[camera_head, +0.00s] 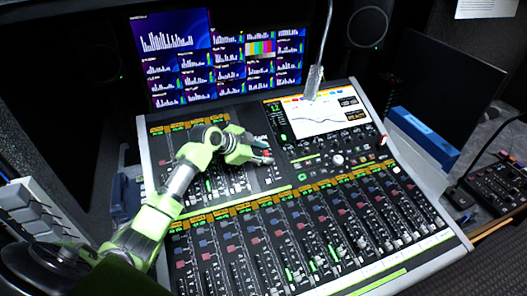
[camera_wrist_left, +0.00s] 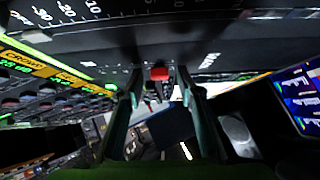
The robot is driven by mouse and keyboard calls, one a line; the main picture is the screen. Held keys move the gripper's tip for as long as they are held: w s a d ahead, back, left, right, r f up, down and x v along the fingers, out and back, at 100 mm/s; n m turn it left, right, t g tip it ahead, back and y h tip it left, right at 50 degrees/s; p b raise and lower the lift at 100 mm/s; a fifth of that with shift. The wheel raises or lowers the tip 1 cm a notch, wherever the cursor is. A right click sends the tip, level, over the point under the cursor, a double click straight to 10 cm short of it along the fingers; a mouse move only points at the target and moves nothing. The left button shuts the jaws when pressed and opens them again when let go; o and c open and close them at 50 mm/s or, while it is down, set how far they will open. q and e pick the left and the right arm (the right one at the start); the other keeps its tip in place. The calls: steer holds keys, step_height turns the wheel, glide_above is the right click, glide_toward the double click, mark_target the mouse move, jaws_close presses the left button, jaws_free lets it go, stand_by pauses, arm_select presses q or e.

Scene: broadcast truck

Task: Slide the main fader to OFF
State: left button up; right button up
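The mixing console (camera_head: 300,195) fills the middle of the head view, with rows of faders and a tilted screen. My left gripper (camera_head: 268,151) reaches over its upper middle panel, near the right end of the upper fader row. In the left wrist view, a red fader cap (camera_wrist_left: 160,73) shows between the two spread fingers of my left gripper (camera_wrist_left: 160,84). The fingers are open and stand on either side of the cap. I cannot tell whether they touch it. Printed scale numbers show above the cap. My right gripper is not in view.
A bent microphone arm (camera_head: 315,80) stands over the console's screen (camera_head: 325,115). A wall of monitors (camera_head: 220,60) is behind. A blue-edged box (camera_head: 424,138) and a dark panel (camera_head: 443,85) are at right. A speaker (camera_head: 368,26) stands at the back.

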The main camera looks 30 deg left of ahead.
arm_select(q)
jaws_close()
steer(key=s+d+f, duration=0.1)
steer(key=d, duration=0.1)
steer(key=s+d+f+p, duration=0.1)
steer(key=s+d, duration=0.1)
steer(key=s+d+f+p, duration=0.1)
steer(key=s+d, duration=0.1)
steer(key=shift+s+d+f, duration=0.1)
steer(key=shift+s+f, duration=0.15)
steer(key=shift+s+d+f, duration=0.15)
steer(key=shift+d+f, duration=0.05)
steer(key=shift+f, duration=0.1)
steer(key=shift+c, duration=0.9)
jaws_free()
steer(key=shift+o, duration=0.9)
steer(key=shift+r, duration=0.15)
